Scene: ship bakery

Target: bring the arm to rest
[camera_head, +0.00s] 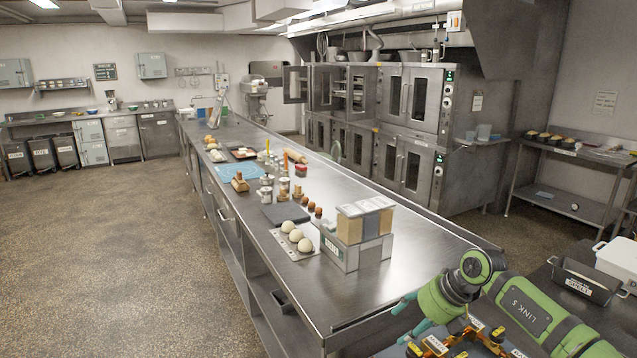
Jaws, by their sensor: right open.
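My right arm (525,308), green with dark joints, comes in from the lower right. My right gripper (409,318) has teal fingers that stand apart, with nothing seen between them. It is by the near right end of the long steel counter (415,257). Whether it touches anything cannot be told. My left arm and gripper are not in view.
On the counter are a metal holder with tan-filled containers (365,222), a tray of dough balls (311,254), eggs and jars. The counter's near right end is bare. Ovens (411,98) stand behind. A dark bin (586,281) is at right. Open floor (110,250) lies left.

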